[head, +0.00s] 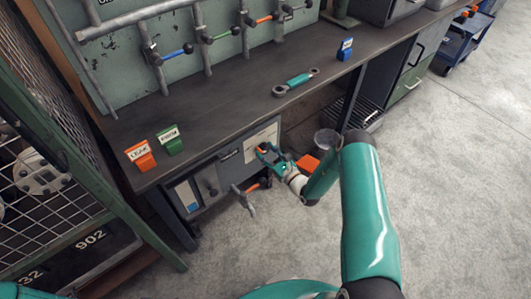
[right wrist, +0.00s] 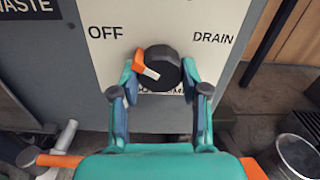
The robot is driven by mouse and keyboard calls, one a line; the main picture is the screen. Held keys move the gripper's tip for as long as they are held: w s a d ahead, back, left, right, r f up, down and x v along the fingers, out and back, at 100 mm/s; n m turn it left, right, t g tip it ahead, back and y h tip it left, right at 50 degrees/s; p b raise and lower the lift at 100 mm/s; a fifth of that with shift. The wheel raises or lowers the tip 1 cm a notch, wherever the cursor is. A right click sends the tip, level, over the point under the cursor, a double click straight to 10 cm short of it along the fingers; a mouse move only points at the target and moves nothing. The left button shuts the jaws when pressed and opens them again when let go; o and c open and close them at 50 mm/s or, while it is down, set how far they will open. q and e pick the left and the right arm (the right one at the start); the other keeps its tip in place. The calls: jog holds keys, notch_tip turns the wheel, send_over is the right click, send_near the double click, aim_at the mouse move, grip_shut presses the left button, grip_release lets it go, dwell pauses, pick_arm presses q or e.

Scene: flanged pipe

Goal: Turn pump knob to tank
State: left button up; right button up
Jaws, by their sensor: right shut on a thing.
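The black pump knob (right wrist: 165,62) with an orange pointer sits on a white label panel (right wrist: 200,20) on the grey cabinet front. The pointer is to the upper left, toward the word OFF; DRAIN is printed to the right. Lettering below the knob is partly covered by my gripper. In the head view the panel (head: 263,136) is small and the knob is mostly hidden by the gripper. My right gripper (head: 267,153) is shut on the knob, one finger on each side, also in the right wrist view (right wrist: 159,75). My left gripper is not in view.
A valve with an orange handle (head: 255,187) sticks out below left of the gripper. A grey bucket (head: 327,139) stands to the right under the workbench (head: 220,97). The floor in front is clear.

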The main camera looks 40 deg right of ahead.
jog(key=shift+a+m, duration=0.1)
jog(key=shift+m, duration=0.2)
jog(key=m, duration=1.1)
jog(key=shift+b, duration=0.35)
dwell(0.4)
jog(key=o, duration=1.2)
jog(key=shift+c, duration=0.2)
